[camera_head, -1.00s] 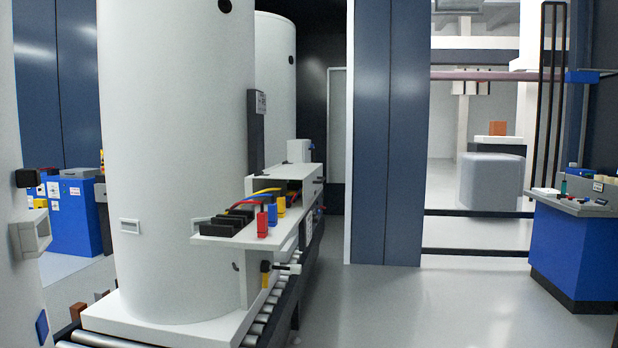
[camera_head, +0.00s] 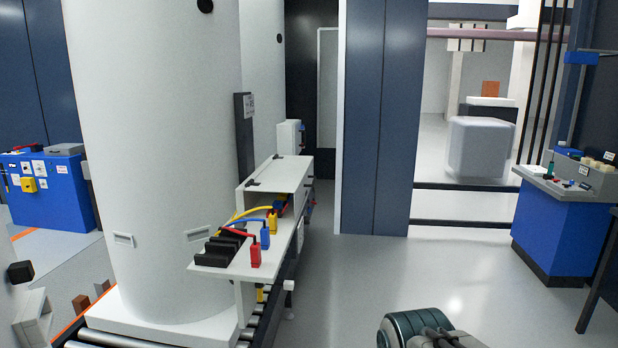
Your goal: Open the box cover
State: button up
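A white box (camera_head: 290,184) sits on a white shelf fixed to the side of the big white tank (camera_head: 150,150). Its flat top cover (camera_head: 272,172) lies closed, with small dark fittings at its edge. Part of my arm, dark green and grey, shows at the bottom edge, well to the right of the shelf and apart from the box. My gripper's fingers do not show.
Black holders (camera_head: 220,247) stand on the shelf's near end. A roller conveyor (camera_head: 262,325) runs under the tank. A blue console (camera_head: 562,225) stands at the right. The grey floor (camera_head: 390,270) between shelf and console is clear.

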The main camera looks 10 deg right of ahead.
aim_at(286, 174)
jog(key=z, duration=0.2)
jog(key=i, duration=1.95)
jog(key=z, duration=0.2)
